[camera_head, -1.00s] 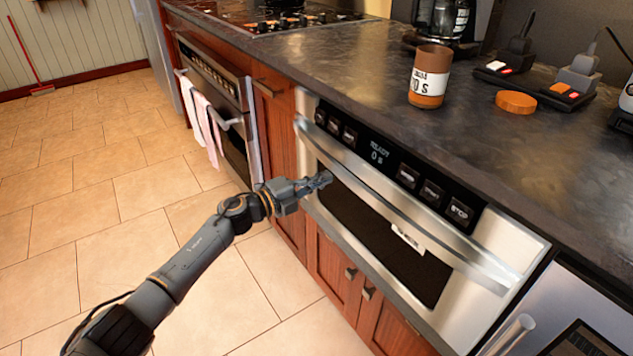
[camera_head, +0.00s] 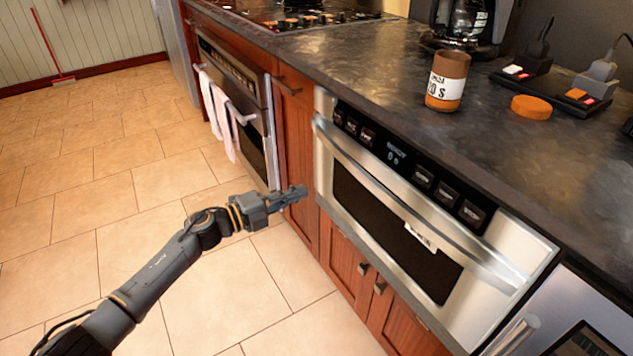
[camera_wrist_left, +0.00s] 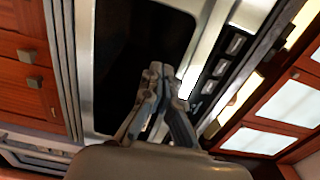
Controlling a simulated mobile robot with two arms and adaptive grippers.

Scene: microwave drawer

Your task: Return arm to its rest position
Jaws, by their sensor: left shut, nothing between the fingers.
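My left gripper (camera_head: 299,192) is shut and empty. In the head view it hangs in the air just left of the microwave drawer (camera_head: 333,224), apart from the drawer's handle bar. In the left wrist view the shut fingers (camera_wrist_left: 158,75) show in front of the drawer's dark window (camera_wrist_left: 130,45). The microwave drawer is closed, steel-fronted, with a row of black buttons and a small display along its top. My right gripper is in neither view.
The dark countertop (camera_head: 400,88) holds a labelled jar (camera_head: 447,82), an orange lid (camera_head: 531,107) and a coffee maker (camera_head: 470,18). An oven with hanging towels (camera_head: 222,118) stands at the left. Red-brown cabinets (camera_head: 340,262) sit below. The tiled floor (camera_head: 100,200) is clear.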

